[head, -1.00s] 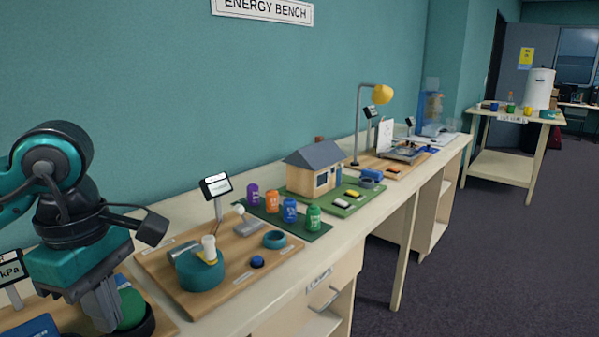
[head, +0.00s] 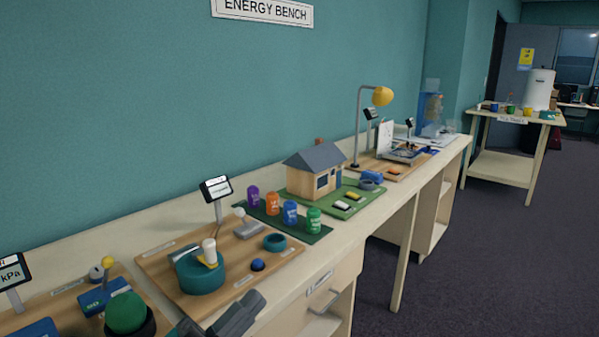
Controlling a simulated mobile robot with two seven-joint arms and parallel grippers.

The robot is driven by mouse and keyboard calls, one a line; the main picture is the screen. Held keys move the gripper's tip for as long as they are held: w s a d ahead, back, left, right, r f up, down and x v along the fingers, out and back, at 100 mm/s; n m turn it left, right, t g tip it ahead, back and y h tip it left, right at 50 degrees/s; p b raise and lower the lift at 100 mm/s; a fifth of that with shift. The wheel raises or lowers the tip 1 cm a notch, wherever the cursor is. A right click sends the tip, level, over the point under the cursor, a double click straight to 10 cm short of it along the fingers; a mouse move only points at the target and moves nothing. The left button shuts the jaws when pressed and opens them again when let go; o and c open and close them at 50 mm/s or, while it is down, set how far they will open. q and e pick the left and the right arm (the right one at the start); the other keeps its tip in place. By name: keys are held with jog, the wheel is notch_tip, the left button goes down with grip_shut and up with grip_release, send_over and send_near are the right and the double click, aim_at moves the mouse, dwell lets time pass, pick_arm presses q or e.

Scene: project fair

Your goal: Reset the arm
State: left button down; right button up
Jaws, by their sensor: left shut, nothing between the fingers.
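My left gripper (head: 240,312) shows only in part at the bottom edge of the head view, as a dark grey shape in front of the bench's front edge. It is shut and holds nothing. The rest of my left arm is below the picture. The gripper is just below the wooden board (head: 150,262) with the teal round device (head: 203,278), apart from it as far as I can tell. My right gripper is out of view.
A green dome (head: 126,312) and a blue box (head: 105,298) stand at the lower left, near a kPa display (head: 12,274). Several coloured cans (head: 290,212), a model house (head: 315,170) and a yellow lamp (head: 382,96) stand farther along. The floor at right is clear.

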pick_arm(q)
jog(key=s+a+f+n+y, duration=0.1)
jog(key=a+f+n+y, duration=0.3)
jog(key=f+n+y, duration=0.4)
jog(key=s+a+f+n+y, duration=0.1)
jog(key=a+f+n+y, duration=0.25)
jog(key=f+n, duration=0.4)
jog(key=s+a+f+n+g+y, duration=0.1)
jog(key=s+f+n+g, duration=0.1)
jog(key=s+f, duration=0.2)
jog(key=s+a+f+n+g+y, duration=0.2)
jog(key=s+f, duration=0.3)
jog(key=f, duration=0.5)
jog(key=shift+s+g, duration=0.3)
jog(key=shift+g, duration=0.4)
